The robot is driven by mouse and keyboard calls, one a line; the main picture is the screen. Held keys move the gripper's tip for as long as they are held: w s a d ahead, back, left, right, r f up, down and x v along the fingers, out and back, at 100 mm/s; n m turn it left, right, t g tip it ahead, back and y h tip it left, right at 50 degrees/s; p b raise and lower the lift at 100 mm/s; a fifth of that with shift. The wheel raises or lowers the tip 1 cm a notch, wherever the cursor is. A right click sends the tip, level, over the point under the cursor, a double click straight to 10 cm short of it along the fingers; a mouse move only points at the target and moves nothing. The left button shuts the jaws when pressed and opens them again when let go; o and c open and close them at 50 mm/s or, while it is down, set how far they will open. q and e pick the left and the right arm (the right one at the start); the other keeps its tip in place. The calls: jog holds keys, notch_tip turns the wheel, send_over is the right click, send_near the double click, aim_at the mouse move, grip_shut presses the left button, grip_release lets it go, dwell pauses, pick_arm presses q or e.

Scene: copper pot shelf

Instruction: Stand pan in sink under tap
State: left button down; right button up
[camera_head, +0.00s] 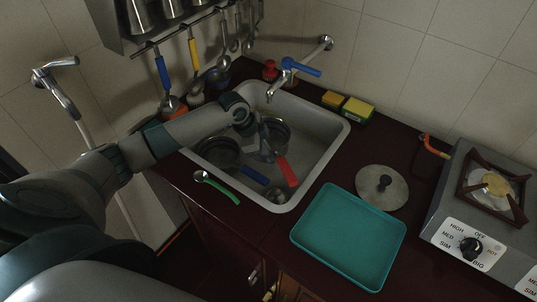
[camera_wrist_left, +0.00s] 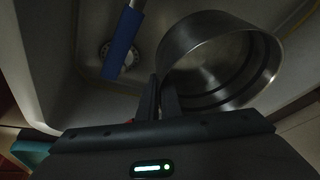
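A steel pan (camera_head: 279,132) with a red handle (camera_head: 287,171) is in the sink (camera_head: 318,168). My left gripper (camera_head: 267,153) reaches down into the sink at this pan's near side. In the left wrist view, its two fingers (camera_wrist_left: 160,98) are close together at the rim of the steel pan (camera_wrist_left: 222,60), with the wall seemingly between them. A darker pan (camera_head: 218,153) lies at the sink's left, near a blue handle (camera_head: 253,175); that handle also shows in the left wrist view (camera_wrist_left: 122,43). The tap (camera_head: 284,77) has a blue lever and extends over the sink's back. My right gripper is out of view.
A teal tray (camera_head: 348,238) and a round lid (camera_head: 382,186) are on the counter right of the sink. A stove (camera_head: 485,214) stands farther right. Sponges (camera_head: 347,106) sit behind the sink, and a green-handled spoon (camera_head: 217,187) lies at its front left. Utensils hang at the back left.

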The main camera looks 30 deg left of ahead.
pick_arm(q)
jog(key=shift+f, duration=0.35)
jog(key=shift+f, duration=0.6)
jog(key=c, duration=2)
grip_release()
jog(key=shift+r, duration=0.75)
jog(key=b+v, duration=0.2)
jog(key=v, duration=0.9)
jog(key=shift+s+a+r, duration=0.15)
jog(key=shift+r, duration=0.15)
